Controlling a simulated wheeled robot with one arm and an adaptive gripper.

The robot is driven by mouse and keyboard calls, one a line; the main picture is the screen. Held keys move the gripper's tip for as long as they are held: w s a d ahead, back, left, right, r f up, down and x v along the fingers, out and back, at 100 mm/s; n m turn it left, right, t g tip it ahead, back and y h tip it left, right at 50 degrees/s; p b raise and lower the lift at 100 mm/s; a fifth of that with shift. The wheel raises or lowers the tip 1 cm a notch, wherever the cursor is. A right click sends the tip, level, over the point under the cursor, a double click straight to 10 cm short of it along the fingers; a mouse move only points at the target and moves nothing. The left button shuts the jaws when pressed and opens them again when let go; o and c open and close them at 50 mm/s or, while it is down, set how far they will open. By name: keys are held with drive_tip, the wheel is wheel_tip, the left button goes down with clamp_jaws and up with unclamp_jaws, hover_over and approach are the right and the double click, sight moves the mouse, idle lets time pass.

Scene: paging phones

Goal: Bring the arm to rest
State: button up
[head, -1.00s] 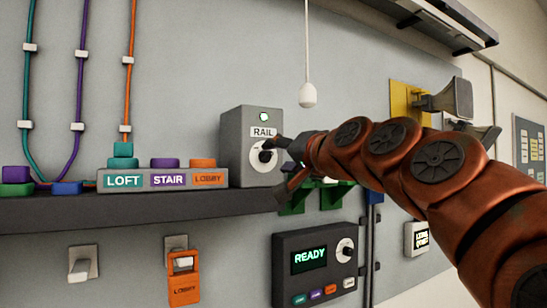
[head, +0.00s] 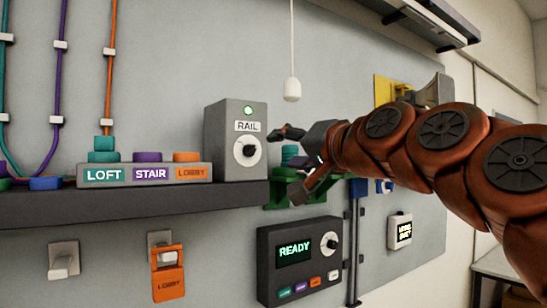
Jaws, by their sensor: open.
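My gripper (head: 287,165) is open and empty, with its two dark-tipped fingers apart. It is just right of the grey RAIL box (head: 222,140) and clear of that box's round knob (head: 249,151). A green lamp (head: 248,110) shows on top of the box face. My copper-coloured arm reaches in from the right and hides part of the wall behind it.
A dark shelf (head: 130,205) carries the RAIL box and the LOFT, STAIR, LOBBY block (head: 145,174). A green bracket (head: 282,193) is behind my lower finger. A READY panel (head: 300,262) hangs below. A pull cord (head: 292,90) hangs above. An orange LOBBY tag (head: 168,285) hangs lower left.

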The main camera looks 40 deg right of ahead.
drive_tip(key=w+a+f+n+g+y, duration=0.1)
drive_tip(key=a+f+n+g, duration=0.15)
drive_tip(key=a+f, duration=0.45)
drive_tip(key=w+a+f+n+g+y, duration=0.1)
drive_tip(key=w+a+f+g+y, duration=0.2)
drive_tip(key=f, duration=0.9)
drive_tip(key=a+f+n+g, duration=0.25)
drive_tip(key=a+f, duration=0.35)
drive_tip(key=f, duration=0.3)
drive_tip(key=s+a+f+n+g, duration=0.1)
drive_tip(key=s+a+f+g, duration=0.15)
drive_tip(key=f, duration=0.45)
drive_tip(key=s+a+f+n+g, duration=0.1)
drive_tip(key=s+a+f+g, duration=0.2)
drive_tip(key=f, duration=0.4)
drive_tip(key=s+d+f+n+g+h, duration=0.1)
drive_tip(key=s+f+g, duration=0.2)
drive_tip(key=s+f, duration=0.3)
drive_tip(key=s+f+n+g+h, duration=0.1)
drive_tip(key=s+f+g, duration=0.2)
drive_tip(key=s+f, duration=0.3)
drive_tip(key=s, duration=0.5)
drive_tip(key=shift+d+f, duration=0.2)
drive_tip(key=shift+d, duration=0.15)
